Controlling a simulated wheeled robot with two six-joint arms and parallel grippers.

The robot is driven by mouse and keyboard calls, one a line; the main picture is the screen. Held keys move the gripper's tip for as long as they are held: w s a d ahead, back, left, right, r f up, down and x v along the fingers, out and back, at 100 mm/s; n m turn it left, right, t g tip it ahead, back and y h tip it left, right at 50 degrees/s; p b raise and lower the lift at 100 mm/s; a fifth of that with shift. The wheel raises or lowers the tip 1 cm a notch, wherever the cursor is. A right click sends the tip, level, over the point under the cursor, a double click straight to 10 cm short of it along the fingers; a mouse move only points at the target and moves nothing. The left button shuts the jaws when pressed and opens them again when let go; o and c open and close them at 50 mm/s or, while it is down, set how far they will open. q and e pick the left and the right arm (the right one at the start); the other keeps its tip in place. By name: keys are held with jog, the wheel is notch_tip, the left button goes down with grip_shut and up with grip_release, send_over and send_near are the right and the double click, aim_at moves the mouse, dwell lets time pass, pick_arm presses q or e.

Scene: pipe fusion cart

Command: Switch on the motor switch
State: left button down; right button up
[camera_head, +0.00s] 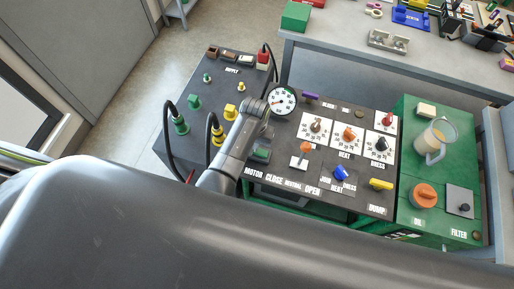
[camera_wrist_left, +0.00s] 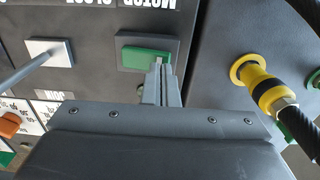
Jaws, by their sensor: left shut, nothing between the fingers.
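The motor switch (camera_head: 262,154) is a green rocker in a dark frame, above the word MOTOR on the dark control panel. In the left wrist view the green rocker (camera_wrist_left: 140,56) is at top centre. My left gripper (camera_wrist_left: 159,68) is shut and empty. Its fingertips overlap the rocker's lower right edge in that view; I cannot tell whether they touch it. In the head view my left gripper (camera_head: 266,132) is just above the switch, its fingertips partly hidden by the wrist. My right gripper is not in view.
Cables with green (camera_head: 180,124) and yellow (camera_head: 218,135) plugs stand at left. Dials, a blue knob (camera_head: 341,173) and a jug (camera_head: 433,142) are to the right.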

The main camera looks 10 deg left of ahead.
pick_arm(q)
jog(key=shift+f+b, duration=0.4)
jog(key=shift+f, duration=0.3)
notch_tip(320, 180, up, 3)
jog(key=p, duration=0.3)
jog(key=shift+f, duration=0.1)
jog(key=shift+r, duration=1.95)
jog(key=shift+d+r, duration=0.1)
jog(key=shift+r, duration=0.1)
